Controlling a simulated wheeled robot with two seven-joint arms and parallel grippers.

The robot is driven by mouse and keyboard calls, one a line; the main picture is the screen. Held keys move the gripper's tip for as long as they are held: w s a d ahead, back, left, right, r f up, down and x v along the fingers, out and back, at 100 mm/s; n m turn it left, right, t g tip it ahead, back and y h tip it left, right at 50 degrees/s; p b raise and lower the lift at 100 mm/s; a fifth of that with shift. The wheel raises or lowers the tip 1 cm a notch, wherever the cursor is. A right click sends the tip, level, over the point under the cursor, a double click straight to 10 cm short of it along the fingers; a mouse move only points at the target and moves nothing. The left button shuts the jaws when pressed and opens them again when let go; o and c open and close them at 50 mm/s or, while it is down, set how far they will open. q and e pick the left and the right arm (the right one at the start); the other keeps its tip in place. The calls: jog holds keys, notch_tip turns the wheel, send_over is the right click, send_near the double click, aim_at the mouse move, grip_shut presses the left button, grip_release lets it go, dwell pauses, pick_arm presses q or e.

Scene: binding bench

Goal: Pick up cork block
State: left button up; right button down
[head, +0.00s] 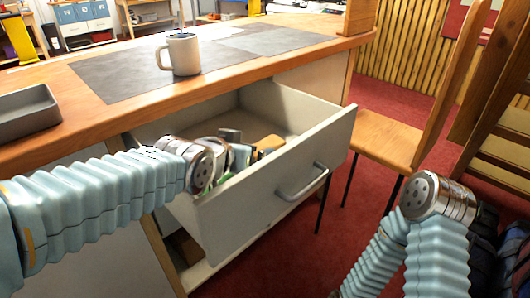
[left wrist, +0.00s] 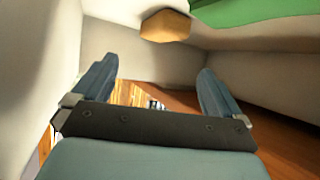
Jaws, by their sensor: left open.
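A tan block that looks like the cork block (left wrist: 166,26) shows in the left wrist view, at the top, beyond my fingertips and between their lines. In the head view a tan piece (head: 269,143) shows inside the open drawer (head: 297,172), just right of my left gripper. My left gripper (left wrist: 155,74) is open, its two fingers apart with nothing between them. In the head view it reaches down into the drawer, and my wrist hides part of it. My right arm is at the lower right of the head view; its dark gripper (head: 497,240) is partly cut off, fingers unclear.
A green thing (left wrist: 255,11) lies near the block in the left wrist view. Drawer walls stand close around the left gripper. A mug (head: 183,55) stands on a grey mat (head: 110,77) on the bench, a grey tray (head: 27,112) at left. A wooden chair (head: 385,138) stands right.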

pick_arm(q)
jog(key=shift+a+f, duration=0.1)
jog(key=shift+w+f, duration=0.15)
send_near(265, 144)
jog(key=shift+x, duration=1.7)
jog(key=b+x, duration=0.3)
jog(key=x, duration=0.1)
jog(key=shift+f, duration=0.25)
jog(key=shift+w, duration=0.2)
jog(key=shift+r, duration=0.15)
jog(key=c, duration=1.2)
